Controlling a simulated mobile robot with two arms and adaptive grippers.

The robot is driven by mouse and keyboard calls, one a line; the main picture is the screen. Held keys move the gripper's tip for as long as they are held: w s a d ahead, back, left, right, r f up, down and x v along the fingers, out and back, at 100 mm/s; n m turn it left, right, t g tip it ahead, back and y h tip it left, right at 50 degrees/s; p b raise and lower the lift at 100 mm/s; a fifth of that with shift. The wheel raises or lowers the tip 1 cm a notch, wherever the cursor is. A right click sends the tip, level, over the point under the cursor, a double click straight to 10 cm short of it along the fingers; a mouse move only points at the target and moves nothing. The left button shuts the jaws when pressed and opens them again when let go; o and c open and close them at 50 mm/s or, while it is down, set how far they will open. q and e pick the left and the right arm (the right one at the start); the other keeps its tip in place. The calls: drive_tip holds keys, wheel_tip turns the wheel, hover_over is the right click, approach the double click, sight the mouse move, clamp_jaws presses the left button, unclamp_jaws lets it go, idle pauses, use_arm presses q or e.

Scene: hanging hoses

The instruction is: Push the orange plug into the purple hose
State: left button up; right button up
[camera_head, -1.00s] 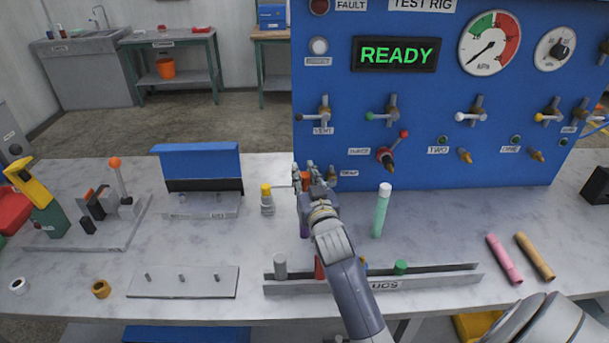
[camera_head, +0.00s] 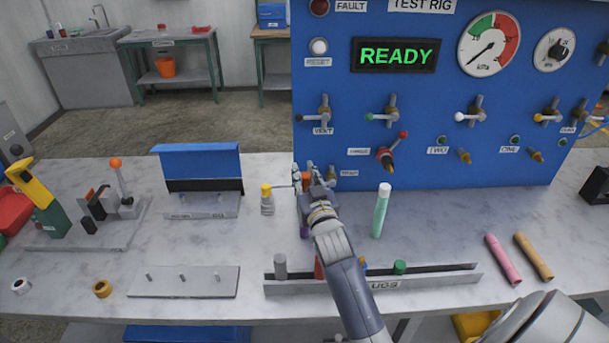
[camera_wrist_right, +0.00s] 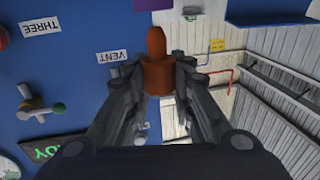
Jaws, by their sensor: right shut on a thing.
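My right gripper (camera_head: 314,178) is in front of the blue test rig, above the bench. It is shut on the orange plug (camera_wrist_right: 157,68), which shows between the fingers in the wrist view with its narrower end pointing to the top of that picture. In the head view the plug (camera_head: 305,180) is mostly covered by the fingers. A purple thing, seemingly the purple hose (camera_wrist_right: 152,4), shows at the top edge of the wrist view, apart from the plug's tip in the picture. In the head view only a sliver of purple (camera_head: 304,232) shows below the gripper. My left gripper is not in view.
Pink (camera_head: 504,259) and tan (camera_head: 535,257) tubes lie at the right.

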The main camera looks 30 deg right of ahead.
sight(306, 188)
drive_tip(key=shift+f+b, duration=1.25)
drive_tip(key=shift+f, duration=0.75)
drive_tip(key=o, duration=1)
drive_tip(key=shift+r, duration=0.3)
wheel_tip(306, 188, up, 9)
drive_tip(key=shift+r, duration=0.2)
drive_tip(key=shift+f, duration=0.15)
